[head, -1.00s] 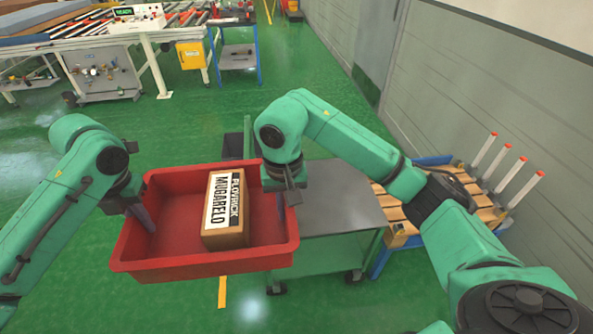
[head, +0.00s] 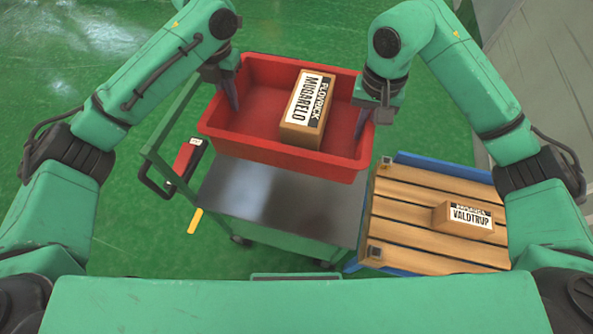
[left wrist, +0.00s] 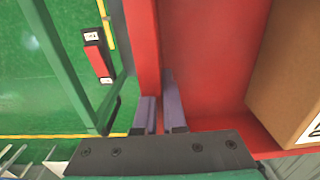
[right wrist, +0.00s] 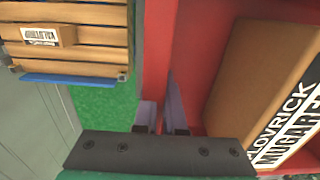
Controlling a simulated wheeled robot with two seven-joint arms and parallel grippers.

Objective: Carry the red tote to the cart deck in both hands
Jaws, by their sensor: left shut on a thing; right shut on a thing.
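The red tote (head: 262,146) is over the far part of the grey cart deck (head: 275,205); I cannot tell how high above it. A brown box with a white label (head: 305,108) lies in the tote. My left gripper (head: 230,95) is shut on the tote's left wall, which shows between its fingers in the left wrist view (left wrist: 146,45). My right gripper (head: 365,110) is shut on the right wall, seen in the right wrist view (right wrist: 157,45). The tote looks about level. It hides the deck's far part.
A slatted wooden pallet (head: 405,228) with a small labelled box (head: 463,220) stands close to the cart's right. The cart's green handle frame (head: 160,145) is on the left, with a red and black device (head: 186,158) by it. The deck's near part is bare.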

